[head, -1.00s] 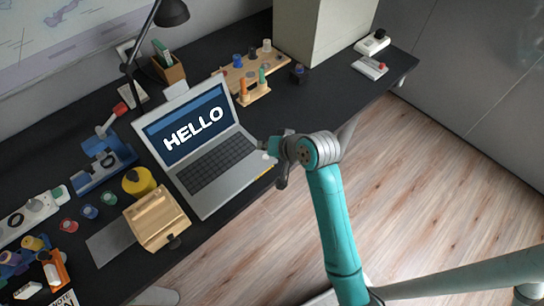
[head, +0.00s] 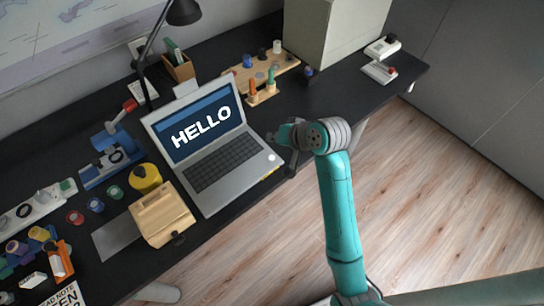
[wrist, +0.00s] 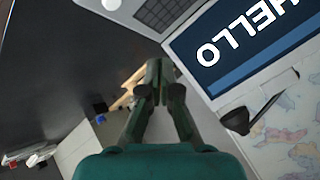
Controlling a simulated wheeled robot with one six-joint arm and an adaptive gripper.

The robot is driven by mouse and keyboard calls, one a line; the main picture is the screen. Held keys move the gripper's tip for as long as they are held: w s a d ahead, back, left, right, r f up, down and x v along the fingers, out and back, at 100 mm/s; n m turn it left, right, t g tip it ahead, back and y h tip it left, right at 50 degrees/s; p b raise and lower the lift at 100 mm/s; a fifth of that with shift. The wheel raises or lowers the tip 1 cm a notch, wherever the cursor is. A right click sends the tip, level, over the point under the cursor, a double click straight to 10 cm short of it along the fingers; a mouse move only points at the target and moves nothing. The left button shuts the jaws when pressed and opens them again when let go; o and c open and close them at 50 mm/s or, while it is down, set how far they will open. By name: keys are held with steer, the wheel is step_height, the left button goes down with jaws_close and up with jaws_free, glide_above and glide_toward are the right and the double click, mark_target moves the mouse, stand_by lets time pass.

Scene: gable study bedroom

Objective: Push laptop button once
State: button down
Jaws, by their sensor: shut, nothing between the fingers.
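The open laptop (head: 231,181) stands on the dark desk with "HELLO" on its lit blue screen; part of its screen (wrist: 235,45) and keyboard also show in the wrist view. A round white button (head: 271,157) is on the laptop's front right corner; a pale round piece at the top edge of the wrist view (wrist: 111,4) looks like it. My gripper (wrist: 159,88) is shut and empty, its fingertips together. In the head view it is just right of the laptop's corner, partly hidden by my wrist, with a small gap beside the button. Its height over the desk is unclear.
A wooden box (head: 161,215) and a yellow roll (head: 146,178) stand left of the laptop. A peg board (head: 262,75) is behind it, and a black lamp (head: 183,12) stands at the back. The desk right of the laptop is mostly clear.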

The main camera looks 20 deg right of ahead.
mark_target(274, 158)
steer(key=shift+f, duration=3.65)
steer(key=shift+f, duration=0.8)
steer(key=shift+r, duration=0.85)
steer(key=shift+r, duration=0.1)
steer(key=shift+r, duration=2.4)
